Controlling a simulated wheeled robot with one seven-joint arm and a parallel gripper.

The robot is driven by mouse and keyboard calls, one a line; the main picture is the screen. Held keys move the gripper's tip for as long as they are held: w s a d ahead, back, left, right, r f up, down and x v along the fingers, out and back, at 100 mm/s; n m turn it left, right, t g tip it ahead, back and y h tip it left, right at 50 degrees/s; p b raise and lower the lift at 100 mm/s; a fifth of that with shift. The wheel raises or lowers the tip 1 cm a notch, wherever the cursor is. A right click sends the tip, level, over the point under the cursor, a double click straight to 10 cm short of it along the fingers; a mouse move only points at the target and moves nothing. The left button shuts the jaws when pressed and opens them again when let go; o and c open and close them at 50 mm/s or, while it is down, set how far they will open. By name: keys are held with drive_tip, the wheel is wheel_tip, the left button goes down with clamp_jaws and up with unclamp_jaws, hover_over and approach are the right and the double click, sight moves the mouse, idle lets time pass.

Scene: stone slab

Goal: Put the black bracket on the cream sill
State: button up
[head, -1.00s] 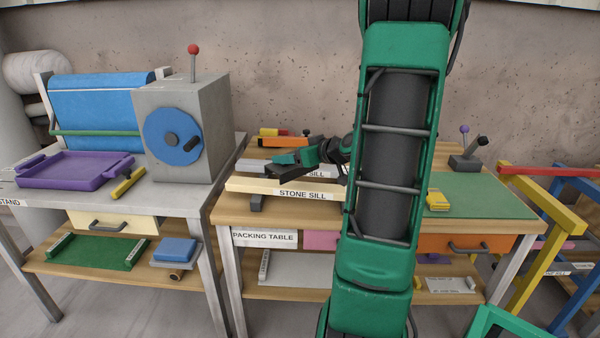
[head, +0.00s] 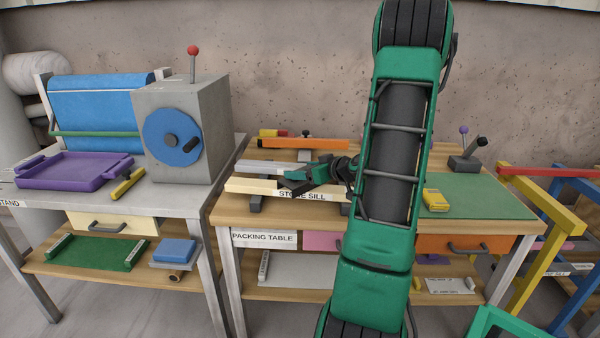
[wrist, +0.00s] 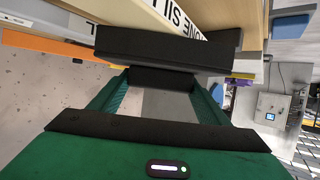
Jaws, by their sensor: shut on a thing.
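The black bracket (wrist: 165,46) is a dark bar across the tips of my gripper in the wrist view. My gripper (head: 291,181) is shut on it. In the head view the bracket (head: 293,187) is a small dark shape at the gripper's tip, partly hidden by the fingers. The cream sill (head: 250,186) is a long pale bar labelled STONE SILL, raised on dark supports on the packing table. The gripper and bracket overlap its middle in the head view. The sill (wrist: 212,12) also shows behind the bracket in the wrist view. I cannot tell whether they touch.
A grey bar (head: 258,166) lies behind the cream sill, and an orange bar (head: 320,144) farther back. A yellow block (head: 436,200) sits on the green mat (head: 485,200) to the right. My arm hides part of the table. A grey machine (head: 205,125) stands left.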

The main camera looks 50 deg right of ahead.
drive_tip(key=shift+f, duration=0.1)
drive_tip(key=o, duration=1.1)
drive_tip(key=shift+c, duration=0.2)
